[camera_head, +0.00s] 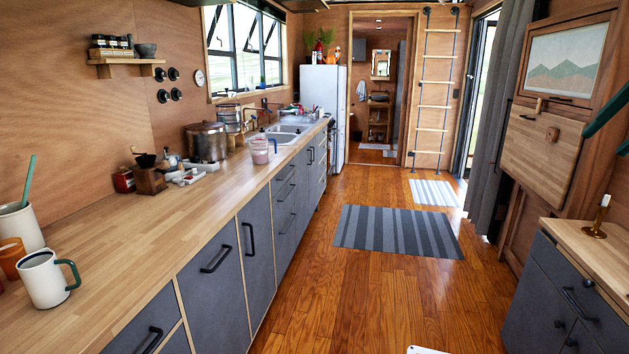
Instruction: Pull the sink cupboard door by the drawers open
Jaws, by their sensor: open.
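The sink (283,130) is set into the long wooden counter on the left. Below it are dark grey cupboard doors (304,178) with black upright handles close together; they look shut. They are small and seen at a steep angle, so the gap between them is hard to make out. Grey drawers (285,205) with black bar handles are on the near side of these doors, and also look shut. My gripper is not in view.
The wooden floor (370,290) along the counter is clear, with a striped rug (397,231) on it. A grey cabinet (560,300) stands at the right. A white fridge (325,100) stands beyond the counter.

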